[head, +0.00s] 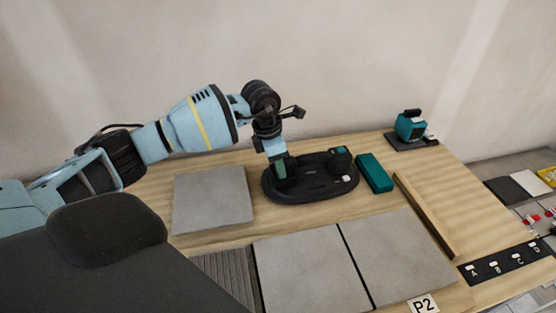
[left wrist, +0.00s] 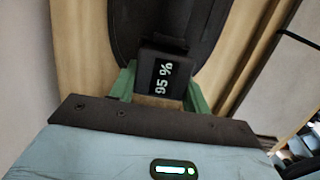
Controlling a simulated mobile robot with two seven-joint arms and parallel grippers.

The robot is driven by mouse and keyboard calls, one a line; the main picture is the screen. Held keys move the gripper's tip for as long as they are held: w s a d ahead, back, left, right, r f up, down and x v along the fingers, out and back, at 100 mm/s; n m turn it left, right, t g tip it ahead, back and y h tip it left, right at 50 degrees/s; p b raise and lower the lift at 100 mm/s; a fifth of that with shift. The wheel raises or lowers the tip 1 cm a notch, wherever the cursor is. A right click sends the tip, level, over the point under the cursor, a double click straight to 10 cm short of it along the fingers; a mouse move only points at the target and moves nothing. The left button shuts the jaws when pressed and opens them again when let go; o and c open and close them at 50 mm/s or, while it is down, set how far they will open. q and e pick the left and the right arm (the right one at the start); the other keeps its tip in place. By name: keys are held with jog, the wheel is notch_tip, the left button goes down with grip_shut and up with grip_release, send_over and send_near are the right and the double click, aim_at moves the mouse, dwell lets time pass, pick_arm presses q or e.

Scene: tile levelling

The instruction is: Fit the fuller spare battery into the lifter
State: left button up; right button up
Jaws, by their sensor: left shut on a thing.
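My left gripper (head: 280,163) is over the left part of a black oval tray (head: 310,192) in the head view. In the left wrist view the green fingers of the left gripper (left wrist: 160,92) are shut on a dark battery (left wrist: 165,75) whose display reads 95 %. The battery is at the tray; I cannot tell whether it still touches it. A second dark block (head: 340,158), perhaps the other battery, stands at the tray's right end; its charge cannot be read. A teal and black device (head: 410,125), probably the lifter, stands on a dark base at the back right. My right gripper is not in view.
A teal block (head: 374,173) lies right of the tray, beside a wooden strip (head: 426,214). Grey tiles (head: 300,272) lie in front, and another grey tile (head: 212,198) lies left. A black strip lettered A to D (head: 508,262) lies at the right edge.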

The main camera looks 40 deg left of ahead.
pick_arm(q)
jog(key=shift+f, duration=0.3)
dwell(0.4)
jog(key=o, duration=1.1)
jog(key=shift+s+a+r, duration=0.15)
jog(key=shift+s+r, duration=0.05)
jog(key=shift+r, duration=1.05)
jog(key=shift+s+a+r, duration=0.15)
jog(key=shift+s+r, duration=0.1)
jog(key=shift+r, duration=1.05)
jog(key=shift+s+a+r, duration=0.15)
jog(key=shift+s+r, duration=0.05)
jog(key=shift+r, duration=1.05)
